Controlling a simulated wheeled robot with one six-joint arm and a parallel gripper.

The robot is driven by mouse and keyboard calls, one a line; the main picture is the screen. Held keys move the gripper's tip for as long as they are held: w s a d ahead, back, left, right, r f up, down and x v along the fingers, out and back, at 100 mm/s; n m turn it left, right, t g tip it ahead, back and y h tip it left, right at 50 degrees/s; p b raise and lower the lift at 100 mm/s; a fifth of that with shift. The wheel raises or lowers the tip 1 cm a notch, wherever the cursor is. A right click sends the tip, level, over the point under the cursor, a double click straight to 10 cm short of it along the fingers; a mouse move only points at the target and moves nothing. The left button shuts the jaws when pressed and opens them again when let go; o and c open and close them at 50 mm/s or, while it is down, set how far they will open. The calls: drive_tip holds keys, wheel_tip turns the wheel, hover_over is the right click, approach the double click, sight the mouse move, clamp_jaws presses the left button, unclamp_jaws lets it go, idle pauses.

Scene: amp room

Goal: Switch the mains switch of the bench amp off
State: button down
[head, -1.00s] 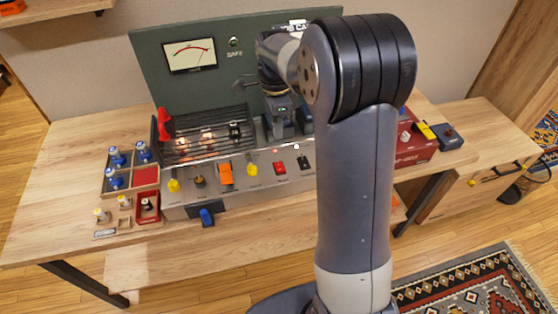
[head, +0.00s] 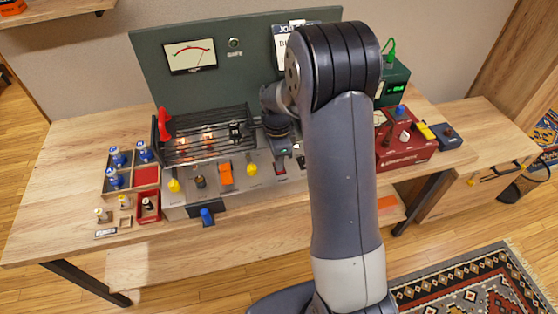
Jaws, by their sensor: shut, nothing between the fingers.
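The bench amp (head: 215,196) has a grey sloped front with a row of controls, below a slotted cage with glowing tubes. A small red switch (head: 280,171) sits near the right of the row, with a black switch (head: 301,162) beside it. Their labels are too small to read, so I cannot tell which is the mains switch or its position. My gripper (head: 281,158) is shut and empty, pointing down just above and behind the red switch, partly covering it. Whether it touches the switch is unclear. My arm hides the amp's right end.
Left of the amp lie a wooden tray of blue-topped parts (head: 116,158) and a red bin (head: 148,206). Yellow knobs (head: 174,185) and an orange lever (head: 226,173) share the panel. A red box (head: 410,152) stands right. The tubes' cage (head: 205,118) rises behind.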

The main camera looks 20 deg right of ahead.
drive_tip(key=shift+s+f+b, duration=0.1)
drive_tip(key=shift+f+b, duration=0.2)
drive_tip(key=shift+f, duration=0.05)
drive_tip(key=shift+s, duration=0.15)
